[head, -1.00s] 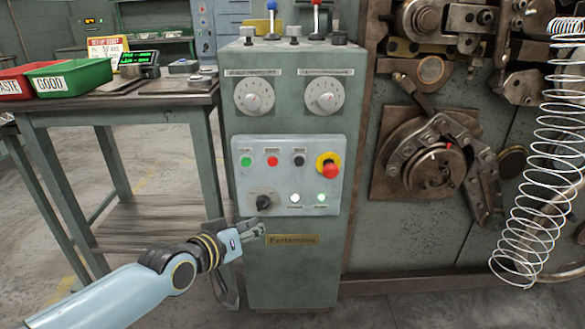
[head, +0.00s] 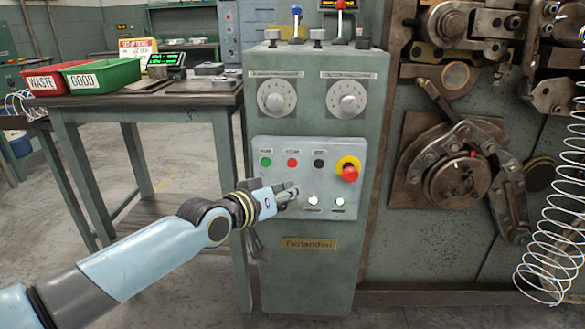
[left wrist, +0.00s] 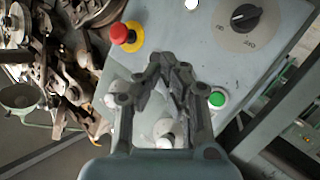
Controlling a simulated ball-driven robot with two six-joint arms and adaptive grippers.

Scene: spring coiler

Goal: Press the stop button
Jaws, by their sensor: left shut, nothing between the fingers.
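The grey control panel (head: 262,208) on the machine's front has a row of small buttons: green (head: 266,162), red (head: 292,162) and black (head: 319,164). A large red mushroom button (head: 349,172) on a yellow collar is at the row's right. My left gripper (head: 291,193) is shut and empty, in front of the panel below the small red button, and hides the rotary knob in the head view. In the left wrist view, the gripper's fingers (left wrist: 172,64) lie between the mushroom button (left wrist: 122,34) and the green button (left wrist: 217,99), covering the small red and black buttons.
Two lit lamps (head: 313,201) sit low on the panel. Two dials (head: 347,99) are above it. A table (head: 150,108) with red and green bins (head: 101,76) stands at left. Machine linkages (head: 455,180) and a wire coil (head: 560,220) are at right.

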